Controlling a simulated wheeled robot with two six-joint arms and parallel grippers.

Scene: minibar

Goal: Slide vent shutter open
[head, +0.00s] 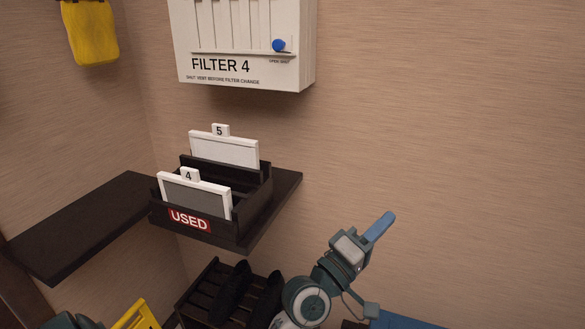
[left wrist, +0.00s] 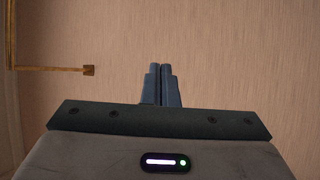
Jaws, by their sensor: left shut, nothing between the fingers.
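The white filter box (head: 245,78), labelled FILTER 4, hangs on the wall at the top of the head view. Its top is cut off by the frame. The vent shutter (head: 232,25) shows as vertical slats on its front. A blue knob (head: 279,45) sits at the right end of the shutter's lower edge, above small print that I cannot fully read. My left gripper (head: 386,219) is below and right of the box, well apart from it, pointing up and right. Its blue fingers (left wrist: 161,85) are closed together and empty in the left wrist view. My right gripper is not in view.
A black USED rack (head: 242,239) with white-framed filters 4 (head: 197,193) and 5 (head: 225,150) stands on a dark shelf (head: 285,190) below the box. A yellow item (head: 92,32) hangs upper left. A brass rail (left wrist: 50,69) shows left. Wall right of the box is clear.

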